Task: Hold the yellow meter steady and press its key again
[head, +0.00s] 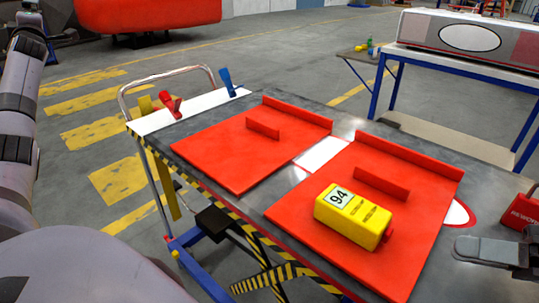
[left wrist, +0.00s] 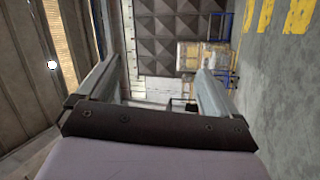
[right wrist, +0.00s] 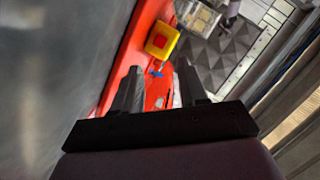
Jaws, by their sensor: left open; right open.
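The yellow meter (head: 353,215) lies on the right red panel of the cart top in the head view. Its white display reads 94, and a red part shows at its right end. In the right wrist view the meter (right wrist: 162,40) shows beyond the fingers, with a red patch on its near end. I cannot make out its key clearly. My right gripper (head: 490,250) is open and empty at the right edge of the head view, apart from the meter. My left gripper (left wrist: 150,85) is open and empty, away from the cart; its fingers are outside the head view.
Red panels (head: 235,165) with raised red ribs cover much of the grey cart top (head: 345,125). A red clamp (head: 170,104) and a blue clamp (head: 227,82) stand at its far left. A red box (head: 522,212) sits near my right gripper. A blue-legged table (head: 480,65) stands behind.

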